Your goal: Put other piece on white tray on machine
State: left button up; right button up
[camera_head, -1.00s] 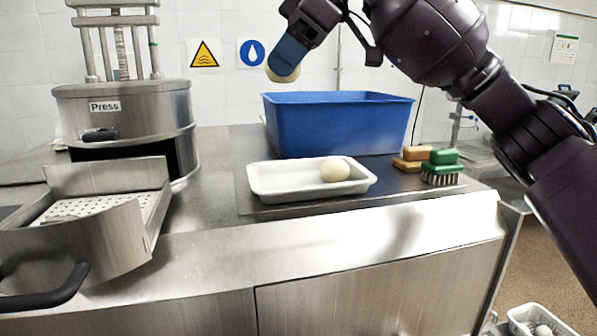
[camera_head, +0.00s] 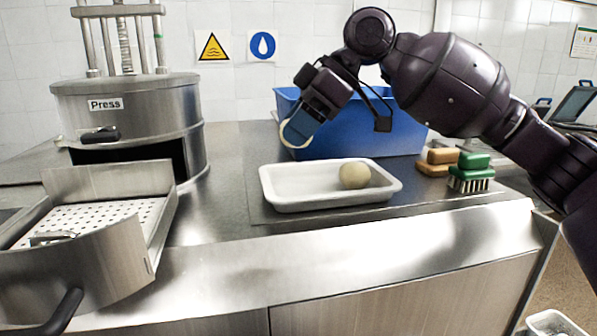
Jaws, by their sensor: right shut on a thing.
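The white tray (camera_head: 285,201) lies on the steel counter, with one pale round piece (camera_head: 355,175) resting in its right part. My right gripper (camera_head: 299,126) is shut on another pale piece (camera_head: 287,140), mostly hidden by the fingers, with only its cream edge showing. It holds this piece in the air, above and behind the tray and in front of the blue bin. My left gripper is not in view.
The Press machine (camera_head: 130,120) stands at the left with its perforated drawer (camera_head: 90,218) pulled out. A blue bin (camera_head: 400,137) stands behind the tray. A brown brush (camera_head: 437,162) and a green brush (camera_head: 471,168) lie to the tray's right. The counter between press and tray is clear.

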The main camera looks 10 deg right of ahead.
jog(key=shift+f, duration=4.05)
jog(key=shift+f, duration=0.1)
jog(key=o, duration=1)
jog(key=v, duration=1.2)
jog(key=shift+d, duration=0.1)
jog(key=shift+s, duration=0.1)
